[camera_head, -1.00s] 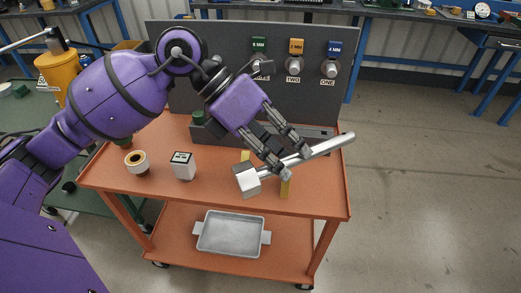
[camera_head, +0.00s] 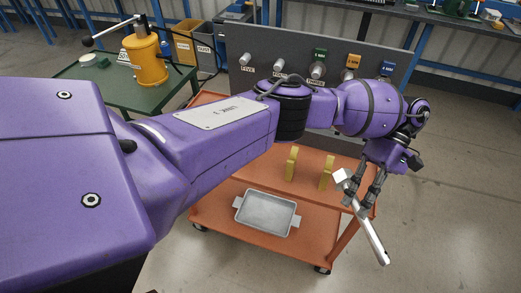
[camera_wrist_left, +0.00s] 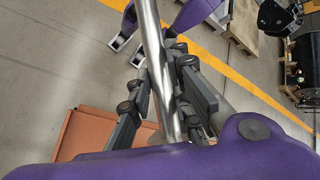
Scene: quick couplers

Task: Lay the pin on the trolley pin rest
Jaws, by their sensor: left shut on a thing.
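The pin is a silver rod (camera_head: 374,240) with a pale square head (camera_head: 342,176). My left gripper (camera_head: 362,201) is shut on the pin near its head. The pin slants down to the right, its free end out past the trolley's right side. The pin rest is two yellow posts, a left one (camera_head: 291,165) and a right one (camera_head: 326,173), on the orange trolley (camera_head: 255,180). Both posts look empty, and the gripper is to their right. In the left wrist view the rod (camera_wrist_left: 153,45) runs between the fingers (camera_wrist_left: 163,92). My right gripper is not in view.
A grey tray (camera_head: 267,213) is on the trolley's lower shelf. A grey panel with labelled couplers (camera_head: 318,71) stands behind. My left arm hides much of the trolley top. A green table (camera_head: 130,88) carries a yellow cylinder (camera_head: 146,62). Floor right of the trolley is clear.

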